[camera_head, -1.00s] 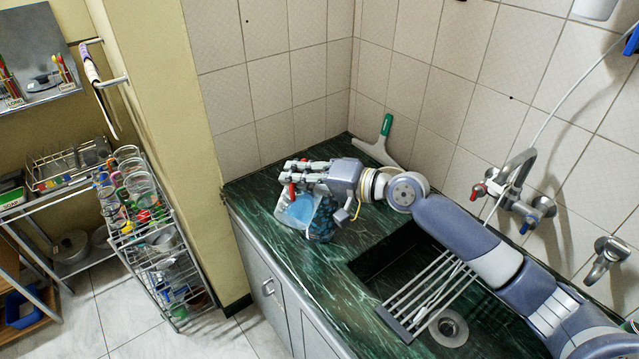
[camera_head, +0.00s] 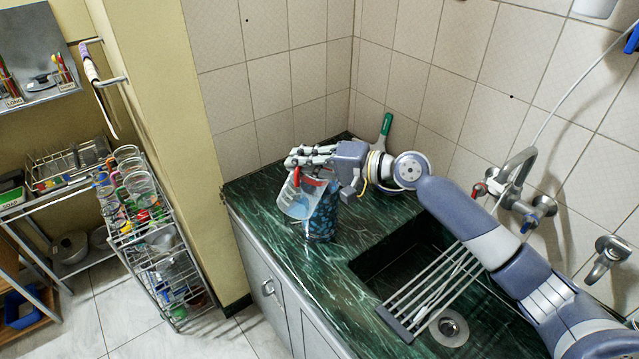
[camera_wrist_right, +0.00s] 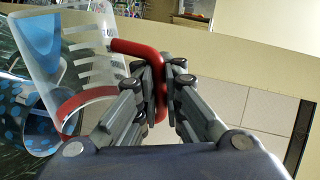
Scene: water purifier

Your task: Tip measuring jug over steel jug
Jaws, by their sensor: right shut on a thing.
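The measuring jug (camera_head: 300,199) is clear plastic with a red handle and holds blue liquid. My right gripper (camera_head: 297,161) is shut on its red handle, which also shows between the fingers in the right wrist view (camera_wrist_right: 154,75). The jug is tilted, beside and partly in front of the steel jug's upper part in the head view. The steel jug (camera_head: 322,222), with a dark blue dotted look, stands on the green counter. Part of it shows at the left edge of the wrist view (camera_wrist_right: 18,115). I cannot tell whether liquid is flowing. My left gripper is out of view.
The green marble counter (camera_head: 262,192) has a sunken sink with a metal rack (camera_head: 430,290) to the right. A green-handled squeegee (camera_head: 386,125) leans in the corner. Taps (camera_head: 515,195) are on the tiled wall. A rack of glasses (camera_head: 140,200) stands left on the floor.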

